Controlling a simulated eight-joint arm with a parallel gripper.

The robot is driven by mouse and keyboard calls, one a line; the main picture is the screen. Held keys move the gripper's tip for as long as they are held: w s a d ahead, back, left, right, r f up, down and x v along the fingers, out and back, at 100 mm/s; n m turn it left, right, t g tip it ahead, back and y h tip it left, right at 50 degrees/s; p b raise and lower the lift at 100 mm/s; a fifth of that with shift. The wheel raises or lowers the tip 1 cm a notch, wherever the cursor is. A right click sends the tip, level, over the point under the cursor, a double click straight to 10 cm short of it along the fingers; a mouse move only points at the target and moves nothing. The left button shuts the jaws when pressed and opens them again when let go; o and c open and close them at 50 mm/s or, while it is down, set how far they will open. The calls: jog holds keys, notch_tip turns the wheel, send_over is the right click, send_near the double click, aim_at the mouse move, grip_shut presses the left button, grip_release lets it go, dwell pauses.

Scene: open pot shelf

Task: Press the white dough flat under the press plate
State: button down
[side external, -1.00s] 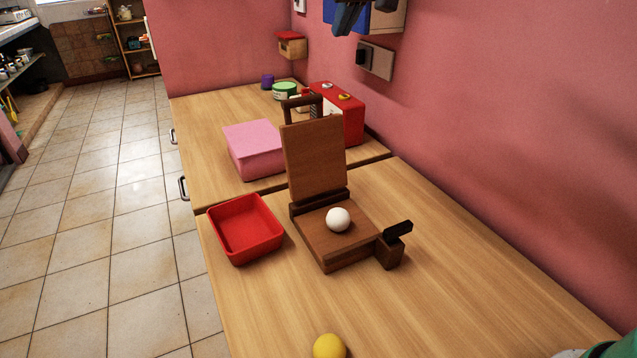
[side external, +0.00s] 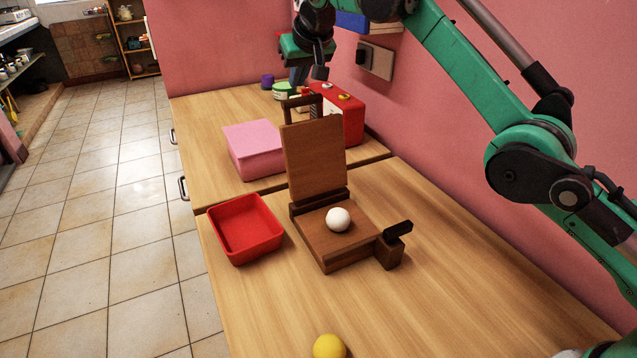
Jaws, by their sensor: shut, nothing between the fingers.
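The white dough (side external: 338,219) is a round ball resting on the wooden base (side external: 323,247) of the press. The brown press plate (side external: 315,158) stands raised at the back of the base, tilted slightly back, with a handle bar (side external: 301,101) at its top. The plate is apart from the dough. A block with a black lever (side external: 397,231) sits at the right side of the base. My gripper (side external: 301,76) is in the air behind and above the raised plate, pointing down, shut and empty. Its fingertips are small and partly unclear against the objects behind.
A red tray (side external: 244,255) stands left of the press, and a pink box (side external: 254,150) behind it. A red box (side external: 346,118), a green-lidded tin (side external: 284,90) and a purple cup (side external: 267,82) stand farther back. A yellow ball (side external: 329,347) lies in front. The right table area is clear.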

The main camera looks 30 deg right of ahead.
aim_at(309, 97)
jog(key=shift+s+f, duration=0.35)
jog(key=shift+s, duration=0.4)
jog(key=shift+s+f, duration=0.35)
jog(key=shift+s, duration=0.35)
jog(key=shift+s+r+t, duration=0.2)
jog(key=shift+s+t, duration=0.2)
jog(key=shift+s, duration=0.3)
jog(key=s+f+t, duration=0.2)
jog(key=s+f, duration=0.2)
jog(key=s, duration=0.5)
jog(key=s+f+t, duration=0.3)
jog(key=s+f, duration=0.1)
jog(key=s, duration=0.6)
jog(key=shift+s+t, duration=0.2)
jog(key=shift+t, duration=0.1)
